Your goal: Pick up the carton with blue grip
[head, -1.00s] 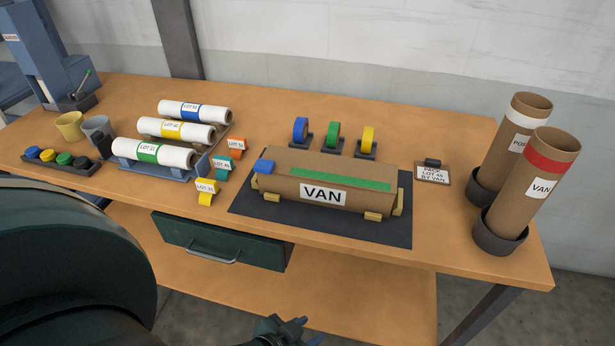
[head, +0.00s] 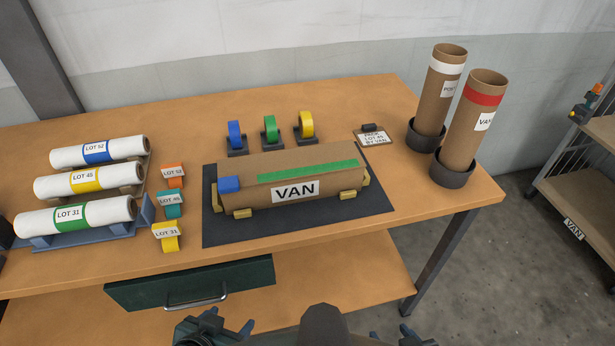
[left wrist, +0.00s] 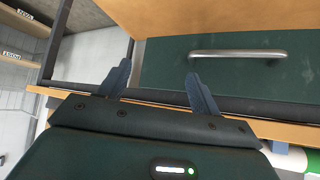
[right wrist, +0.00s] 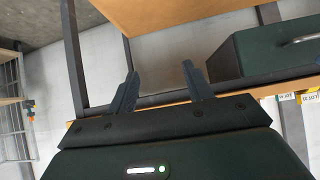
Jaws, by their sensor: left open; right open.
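The brown carton (head: 340,193) marked VAN lies on a dark mat (head: 225,232) on the bench in the head view. It has a green strip (head: 308,171) along its top, a blue grip (head: 229,184) at its left end and yellow blocks at its corners. My left gripper (head: 214,322) is low at the bottom of the head view, in front of the bench; its fingers are apart and empty in the left wrist view (left wrist: 158,80). My right gripper (head: 405,335) is partly cut off at the bottom edge; its fingers are apart and empty in the right wrist view (right wrist: 160,85).
Paper rolls (head: 85,184) on a rack and small lot tags (head: 170,205) stand left of the mat. Tape rolls (head: 270,130) stand behind the carton. Two tubes (head: 470,125) stand at the right end. A green drawer (head: 190,284) hangs below. A shelf (head: 580,190) stands at right.

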